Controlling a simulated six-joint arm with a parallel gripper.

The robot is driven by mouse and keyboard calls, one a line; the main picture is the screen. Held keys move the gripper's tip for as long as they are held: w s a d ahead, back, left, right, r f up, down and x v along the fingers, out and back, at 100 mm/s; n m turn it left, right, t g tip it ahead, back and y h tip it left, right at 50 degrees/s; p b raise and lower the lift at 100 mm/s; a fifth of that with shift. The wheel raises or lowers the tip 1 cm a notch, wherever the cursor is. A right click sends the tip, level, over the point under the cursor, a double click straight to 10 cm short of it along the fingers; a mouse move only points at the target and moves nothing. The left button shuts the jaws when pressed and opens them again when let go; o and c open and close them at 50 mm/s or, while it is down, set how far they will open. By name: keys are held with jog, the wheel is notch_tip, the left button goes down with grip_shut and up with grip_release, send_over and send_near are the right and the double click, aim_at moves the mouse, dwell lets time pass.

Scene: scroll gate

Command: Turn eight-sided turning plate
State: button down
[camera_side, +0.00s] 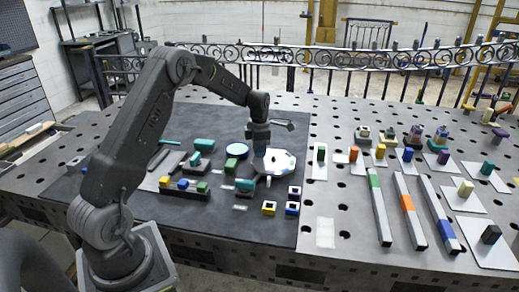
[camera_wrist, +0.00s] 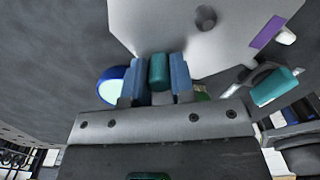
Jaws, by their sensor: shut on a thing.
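The eight-sided turning plate (camera_side: 282,163) is pale, with a dark purple mark, and lies flat on the dark mat. In the wrist view the plate (camera_wrist: 210,45) fills the upper middle, with a dark round knob on its face and a purple strip near its right edge. My gripper (camera_side: 260,148) reaches down at the plate's left edge in the side view. In the wrist view my gripper (camera_wrist: 157,76) has its blue-padded fingers on both sides of a teal handle (camera_wrist: 158,70) at the plate's edge, shut on it. The handle's lower end is hidden.
A blue-rimmed disc (camera_side: 238,150) lies left of the plate. A teal block (camera_side: 244,186) on a grey base stands in front. Small yellow and blue blocks (camera_side: 269,208) sit front right. A rack of colored blocks (camera_side: 184,187) stands at left. Long bars (camera_side: 380,215) lie right, off the mat.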

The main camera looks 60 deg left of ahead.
jog(key=c, duration=1)
grip_release()
jog(key=shift+o, duration=0.2)
notch_tip(320, 180, up, 14)
jog(key=shift+d, duration=0.1)
jog(key=s+d+r+m+t, duration=0.2)
jog(key=s+d+r+m, duration=0.35)
jog(key=d+m, duration=0.25)
jog(key=s+d+r+m+t, duration=0.1)
jog(key=s+d+r+m, duration=0.3)
jog(key=s+d+m, duration=0.35)
jog(key=s+d+f+m+t, duration=0.1)
jog(key=s+d+f+m, duration=0.1)
jog(key=s+d+m, duration=0.2)
jog(key=s+d+f+m+t, duration=0.1)
jog(key=s+d+m, duration=0.4)
jog(key=s+m, duration=0.5)
jog(key=shift+s+f+m+t, duration=0.25)
jog(key=shift+f+m, duration=0.35)
jog(key=shift+m, duration=0.45)
